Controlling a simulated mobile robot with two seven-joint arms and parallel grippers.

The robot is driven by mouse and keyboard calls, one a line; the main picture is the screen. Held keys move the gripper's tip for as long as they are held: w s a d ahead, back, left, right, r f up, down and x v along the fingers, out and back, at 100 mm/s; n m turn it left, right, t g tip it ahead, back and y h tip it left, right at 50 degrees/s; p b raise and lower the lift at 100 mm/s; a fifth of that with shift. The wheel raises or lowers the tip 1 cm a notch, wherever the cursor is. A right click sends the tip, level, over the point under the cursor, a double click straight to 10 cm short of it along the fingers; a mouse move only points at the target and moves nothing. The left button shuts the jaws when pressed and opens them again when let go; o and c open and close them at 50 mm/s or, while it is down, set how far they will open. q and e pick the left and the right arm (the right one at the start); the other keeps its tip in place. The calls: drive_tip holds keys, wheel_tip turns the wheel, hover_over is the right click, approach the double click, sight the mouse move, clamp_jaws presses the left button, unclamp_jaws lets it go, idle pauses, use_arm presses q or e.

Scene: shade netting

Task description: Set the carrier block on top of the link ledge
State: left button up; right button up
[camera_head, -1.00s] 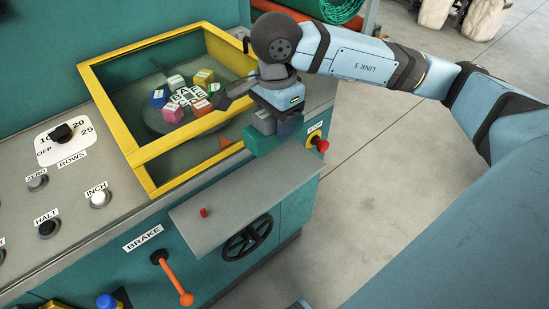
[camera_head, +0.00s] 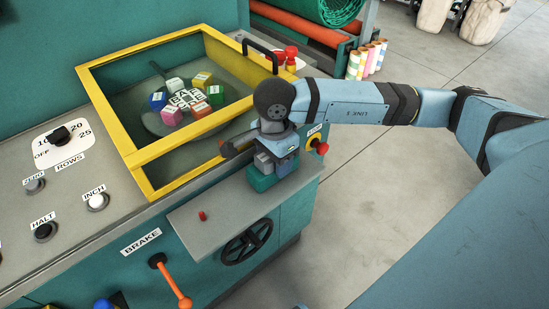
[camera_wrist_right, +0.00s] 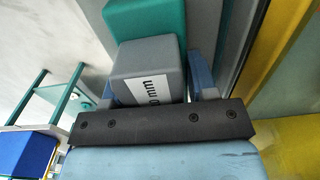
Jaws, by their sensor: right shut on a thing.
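The carrier block is a grey body (camera_head: 264,162) on a wider teal part (camera_head: 263,181). My right gripper (camera_head: 272,158) is shut on the grey part, with the teal part below its fingers. In the right wrist view the grey body (camera_wrist_right: 150,62) shows a white "mm" label between the blue fingers, and the teal part (camera_wrist_right: 146,18) lies beyond. The link ledge (camera_head: 228,203) is a flat grey shelf on the machine's front with a red pin. The block is over or at its far right end; I cannot tell whether they touch. My left gripper is out of view.
A yellow-framed tray (camera_head: 148,150) with several lettered cubes lies behind the ledge. A red knob on a yellow base (camera_head: 321,147) is close to the right of my gripper. The orange brake lever (camera_head: 176,285) hangs below. The ledge's left part is bare beside its red pin (camera_head: 203,216).

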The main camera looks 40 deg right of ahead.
drive_tip(key=shift+f, duration=0.1)
drive_tip(key=o, duration=0.6)
drive_tip(key=shift+f, duration=0.1)
drive_tip(key=shift+c, duration=0.2)
drive_tip(key=o, duration=0.4)
drive_tip(key=shift+r, duration=0.45)
wheel_tip(320, 180, up, 12)
drive_tip(key=shift+f+p, duration=0.2)
drive_tip(key=shift+p, duration=0.1)
